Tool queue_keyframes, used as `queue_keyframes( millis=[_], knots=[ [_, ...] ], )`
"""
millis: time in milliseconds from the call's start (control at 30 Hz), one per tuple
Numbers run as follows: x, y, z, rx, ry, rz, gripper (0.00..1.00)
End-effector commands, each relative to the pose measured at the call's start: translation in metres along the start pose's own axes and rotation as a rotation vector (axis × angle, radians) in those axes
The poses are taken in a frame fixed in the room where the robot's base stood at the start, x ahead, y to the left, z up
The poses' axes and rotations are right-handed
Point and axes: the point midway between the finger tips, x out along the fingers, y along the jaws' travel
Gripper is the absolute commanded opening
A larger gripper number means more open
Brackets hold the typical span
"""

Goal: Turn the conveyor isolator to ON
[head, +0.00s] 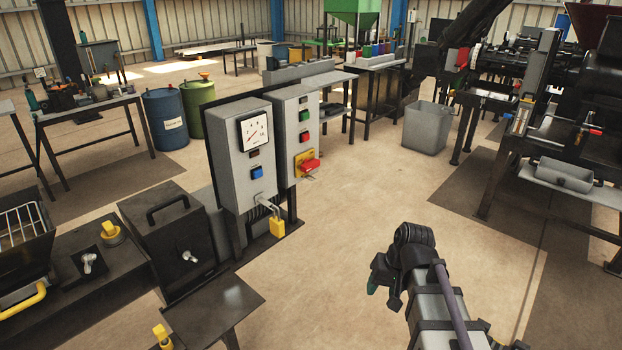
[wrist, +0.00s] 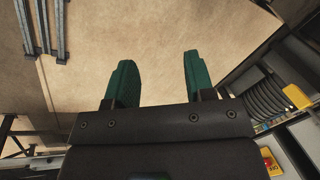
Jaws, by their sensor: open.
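A rotary switch with a red handle (head: 311,165) on a yellow plate (head: 300,158) sits low on the front of the right grey control box (head: 291,112). It looks like the isolator, but its labels are too small to read. The red handle points roughly sideways; I cannot tell which marking it is at. My gripper (head: 372,288) is in the lower right of the head view, well apart from the boxes. In the wrist view my gripper (wrist: 155,68) shows two green fingers spread apart with only floor between them.
A dark bench (head: 120,255) with a black lidded box stands at left. A grey bin (head: 427,127) stands farther back. Floor between boxes and my arm is clear.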

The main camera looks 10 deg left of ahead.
Motion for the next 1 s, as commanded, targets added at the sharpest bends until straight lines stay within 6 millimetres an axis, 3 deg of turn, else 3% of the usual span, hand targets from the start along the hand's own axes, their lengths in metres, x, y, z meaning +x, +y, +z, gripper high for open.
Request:
queue_keyframes(
  millis=[33, 133, 233, 333, 400, 500, 733, 1000],
  knots=[
    [0.025, -0.022, -0.048, 0.004, 0.050, -0.135, 0.49],
    [0.028, -0.079, -0.130, 0.057, 0.182, -0.470, 0.49],
    [0.002, -0.124, -0.209, 0.177, 0.318, -0.817, 0.49],
    [-0.038, -0.143, -0.265, 0.327, 0.422, -1.086, 0.49],
    [-0.059, -0.145, -0.283, 0.413, 0.467, -1.200, 0.49],
    [-0.071, -0.142, -0.290, 0.482, 0.506, -1.267, 0.49],
    [-0.068, -0.150, -0.299, 0.486, 0.512, -1.264, 0.49],
    [-0.054, -0.197, -0.337, 0.484, 0.511, -1.263, 0.49]
  ],
)
